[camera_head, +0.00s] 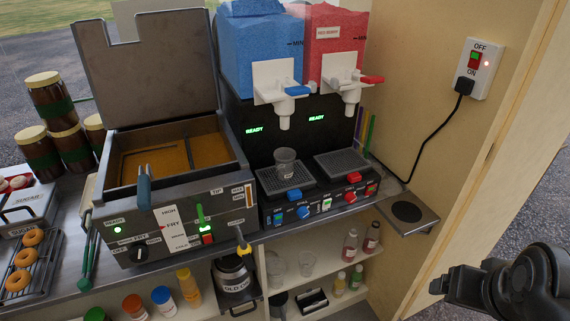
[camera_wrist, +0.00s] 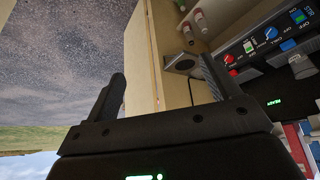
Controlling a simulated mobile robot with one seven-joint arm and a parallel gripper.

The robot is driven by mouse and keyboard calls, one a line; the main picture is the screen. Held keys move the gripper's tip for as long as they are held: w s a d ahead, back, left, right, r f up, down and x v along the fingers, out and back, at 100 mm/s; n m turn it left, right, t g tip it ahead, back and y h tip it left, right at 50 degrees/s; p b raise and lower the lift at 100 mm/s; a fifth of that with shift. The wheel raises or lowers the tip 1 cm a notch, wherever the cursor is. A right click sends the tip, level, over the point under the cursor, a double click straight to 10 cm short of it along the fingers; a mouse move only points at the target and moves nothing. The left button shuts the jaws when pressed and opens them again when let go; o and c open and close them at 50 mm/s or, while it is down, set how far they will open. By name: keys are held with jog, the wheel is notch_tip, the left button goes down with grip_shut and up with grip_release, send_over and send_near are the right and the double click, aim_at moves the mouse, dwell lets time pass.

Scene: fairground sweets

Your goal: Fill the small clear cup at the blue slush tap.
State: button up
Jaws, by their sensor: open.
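A small clear cup (camera_head: 285,160) stands upright on the left drip tray (camera_head: 273,186) of the slush machine, below the blue slush tap (camera_head: 284,107). The tap has a white body and a blue lever (camera_head: 298,90). I cannot tell whether anything is in the cup. My gripper (camera_head: 440,286) is at the lower right in the head view, well apart from the cup. In the wrist view my gripper (camera_wrist: 165,85) has its two fingers spread wide with nothing between them. In that view the machine's front panel (camera_wrist: 285,35) shows at the upper right.
The red slush tap (camera_head: 350,92) with its red lever is just to the right. A fryer (camera_head: 170,190) with a raised lid stands at the left. A small shelf plate (camera_head: 408,213) juts out at the right. A wall switch (camera_head: 478,68) with a cable is above it. Cups and bottles sit on shelves below.

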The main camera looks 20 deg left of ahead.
jog(key=shift+c, duration=0.3)
